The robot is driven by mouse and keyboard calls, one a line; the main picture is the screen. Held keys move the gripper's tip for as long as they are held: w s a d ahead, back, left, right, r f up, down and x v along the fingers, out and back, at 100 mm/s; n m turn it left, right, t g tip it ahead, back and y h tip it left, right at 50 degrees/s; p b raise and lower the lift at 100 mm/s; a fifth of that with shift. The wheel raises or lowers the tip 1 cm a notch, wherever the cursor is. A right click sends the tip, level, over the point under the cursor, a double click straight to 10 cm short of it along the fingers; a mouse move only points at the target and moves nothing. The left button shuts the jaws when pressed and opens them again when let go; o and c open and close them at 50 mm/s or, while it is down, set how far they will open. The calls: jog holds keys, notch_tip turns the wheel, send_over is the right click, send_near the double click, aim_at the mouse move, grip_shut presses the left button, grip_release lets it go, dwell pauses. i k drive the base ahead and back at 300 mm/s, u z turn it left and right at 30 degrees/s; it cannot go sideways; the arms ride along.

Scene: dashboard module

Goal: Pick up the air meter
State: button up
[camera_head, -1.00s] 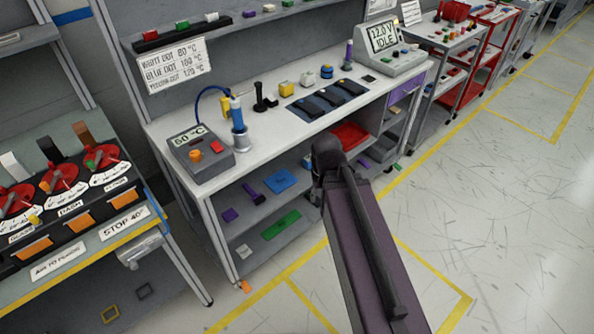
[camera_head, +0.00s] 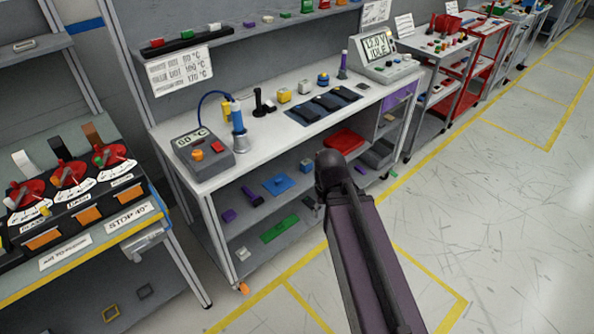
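I cannot tell which object is the air meter; nothing in view is legibly marked with that name. The left bench carries a black dial panel (camera_head: 75,205) with red round dials, levers and white scales. The middle bench has a grey box with a temperature display (camera_head: 203,152), a blue-and-silver tool (camera_head: 238,130) on a cable, and a grey unit with a display (camera_head: 385,62) at its far right end. My dark purple arm rises from the bottom in front of the middle bench. My gripper is not visible.
The middle bench's white top (camera_head: 270,135) also holds a black mat (camera_head: 325,103), small yellow blocks and a black stand. Its lower shelves hold coloured parts and a red tray (camera_head: 345,141). Carts stand farther right. The floor (camera_head: 500,220) on the right is clear, with yellow lines.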

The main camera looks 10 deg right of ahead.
aim_at(306, 166)
jog(key=z, duration=0.2)
jog(key=i, duration=0.95)
jog(key=z, duration=0.9)
jog(key=k, duration=0.3)
jog(key=z, duration=0.2)
